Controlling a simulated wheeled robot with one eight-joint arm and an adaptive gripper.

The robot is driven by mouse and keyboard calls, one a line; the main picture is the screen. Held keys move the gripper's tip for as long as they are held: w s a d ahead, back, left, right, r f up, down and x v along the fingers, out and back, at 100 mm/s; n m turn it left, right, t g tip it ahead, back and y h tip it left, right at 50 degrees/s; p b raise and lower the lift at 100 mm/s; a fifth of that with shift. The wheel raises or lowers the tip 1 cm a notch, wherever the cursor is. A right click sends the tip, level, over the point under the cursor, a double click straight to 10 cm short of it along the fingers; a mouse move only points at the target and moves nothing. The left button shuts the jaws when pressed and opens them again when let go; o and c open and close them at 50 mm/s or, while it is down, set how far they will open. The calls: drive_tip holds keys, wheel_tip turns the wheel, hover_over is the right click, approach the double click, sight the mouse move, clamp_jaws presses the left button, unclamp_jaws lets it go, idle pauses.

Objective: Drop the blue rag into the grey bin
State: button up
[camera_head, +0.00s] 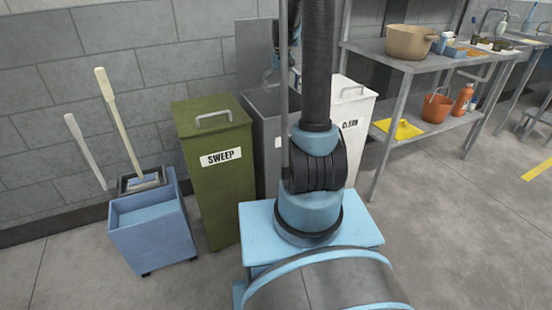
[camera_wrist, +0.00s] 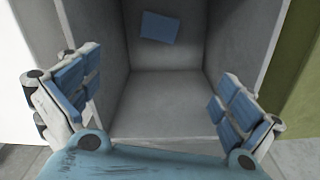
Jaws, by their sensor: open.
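The grey bin (camera_head: 265,103) stands open between the green and white bins in the head view, partly hidden by my arm. The wrist view looks down into the grey bin (camera_wrist: 125,100), with its inner walls and floor in sight. A flat blue rectangle, which looks like the blue rag (camera_wrist: 160,27), is inside the bin near the top of the wrist view. I cannot tell whether it rests on the floor or against a wall. My gripper (camera_wrist: 155,85) is open over the bin, its blue-padded fingers wide apart with nothing between them. The rag is apart from the fingers.
The green SWEEP bin (camera_head: 215,180) and the white bin (camera_head: 352,125) flank the grey bin closely. A blue mop bucket (camera_head: 152,235) stands at left. A metal shelf (camera_head: 440,65) holds a pot and other items at right. The floor at front right is clear.

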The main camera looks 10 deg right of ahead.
wheel_tip(320, 180, up, 9)
idle(0.4)
